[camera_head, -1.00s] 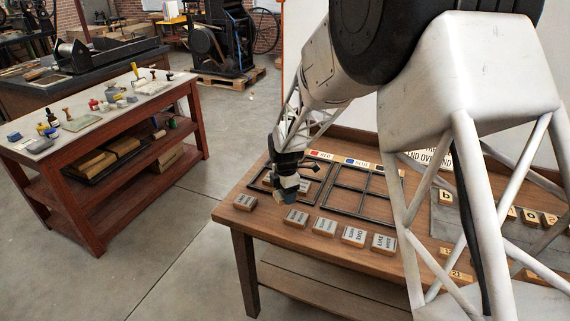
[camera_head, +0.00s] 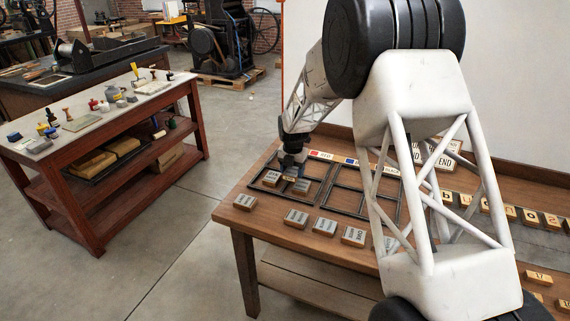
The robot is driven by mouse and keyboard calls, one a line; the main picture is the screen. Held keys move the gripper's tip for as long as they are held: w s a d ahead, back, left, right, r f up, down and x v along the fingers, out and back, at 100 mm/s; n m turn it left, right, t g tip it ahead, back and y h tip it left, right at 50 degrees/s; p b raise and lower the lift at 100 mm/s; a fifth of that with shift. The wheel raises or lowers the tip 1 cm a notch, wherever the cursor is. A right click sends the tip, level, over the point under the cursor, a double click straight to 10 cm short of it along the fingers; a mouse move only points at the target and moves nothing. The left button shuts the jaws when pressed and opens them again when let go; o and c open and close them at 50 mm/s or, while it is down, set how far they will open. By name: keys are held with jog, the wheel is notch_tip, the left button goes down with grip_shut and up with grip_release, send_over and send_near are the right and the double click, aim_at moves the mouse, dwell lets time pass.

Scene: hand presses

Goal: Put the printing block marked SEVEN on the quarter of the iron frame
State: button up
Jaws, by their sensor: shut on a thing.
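My gripper (camera_head: 291,168) is over the left iron frame (camera_head: 330,177), near its middle. It is shut on a small wooden printing block (camera_head: 289,177), mostly hidden by the fingers. I cannot read its mark or tell whether it touches the frame or table. One block (camera_head: 271,178) lies in a left quarter of this frame, and another (camera_head: 301,186) shows just right of the held one. The right iron frame (camera_head: 338,207), also divided into quarters, is partly behind my arm. I cannot make out the word SEVEN on any block.
Several blocks lie along the table's front edge, among them one at the left corner (camera_head: 245,202) and three more in a row (camera_head: 325,226). Red and blue label plates (camera_head: 318,154) stand behind the frames. More lettered blocks (camera_head: 511,211) sit on the right. My arm hides the table's middle.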

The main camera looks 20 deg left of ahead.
dwell(0.4)
jog(key=shift+w+a+f, duration=0.25)
jog(key=shift+w+a, duration=1.2)
jog(key=shift+w, duration=0.8)
jog(key=shift+w+a+f, duration=0.25)
jog(key=shift+w+a, duration=1.2)
jog(key=shift+w, duration=0.8)
jog(key=shift+w+a+f, duration=0.25)
jog(key=shift+w+a, duration=1.2)
jog(key=shift+w, duration=0.8)
jog(key=shift+f, duration=1.75)
jog(key=shift+f, duration=0.1)
jog(key=o, duration=1)
jog(key=shift+f, duration=0.1)
jog(key=shift+o, duration=0.2)
notch_tip(320, 180, up, 12)
